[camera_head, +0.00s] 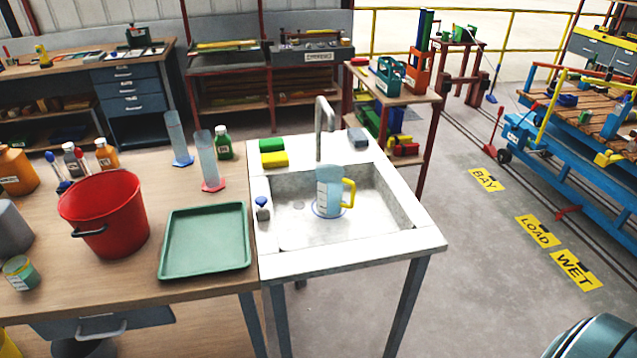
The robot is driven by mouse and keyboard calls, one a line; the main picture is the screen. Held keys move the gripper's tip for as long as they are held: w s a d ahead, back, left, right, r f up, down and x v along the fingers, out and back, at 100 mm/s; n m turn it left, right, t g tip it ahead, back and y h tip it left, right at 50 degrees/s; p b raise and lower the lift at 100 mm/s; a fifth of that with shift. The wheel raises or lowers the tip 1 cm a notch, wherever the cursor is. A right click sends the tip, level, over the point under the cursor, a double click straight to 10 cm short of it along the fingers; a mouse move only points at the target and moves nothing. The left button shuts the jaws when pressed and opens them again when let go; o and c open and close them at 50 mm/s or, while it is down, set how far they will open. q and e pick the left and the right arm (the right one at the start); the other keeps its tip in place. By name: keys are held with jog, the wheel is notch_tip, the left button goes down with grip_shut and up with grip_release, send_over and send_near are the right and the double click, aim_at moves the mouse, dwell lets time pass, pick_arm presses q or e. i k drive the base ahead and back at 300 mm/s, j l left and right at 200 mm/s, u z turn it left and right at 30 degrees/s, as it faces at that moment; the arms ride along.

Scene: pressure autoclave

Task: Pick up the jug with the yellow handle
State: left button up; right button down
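The jug (327,193) is clear bluish with measuring marks and a yellow handle (348,192) on its right side. It stands upright inside the basin of the white sink (410,240), below the grey tap (321,130). Neither of my grippers shows in the head view.
Left of the sink, a wooden bench holds a green tray (206,243), a red bucket (105,213), two measuring cylinders (209,160) and several bottles. Yellow and green sponges (273,159) lie on the sink's back rim. A small blue-capped bottle (262,209) stands at its left rim.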

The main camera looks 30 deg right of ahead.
aim_at(336, 192)
jog(key=i+j, duration=1.05)
jog(key=z, duration=1.15)
jog(key=i+j, duration=0.05)
jog(key=j, duration=0.05)
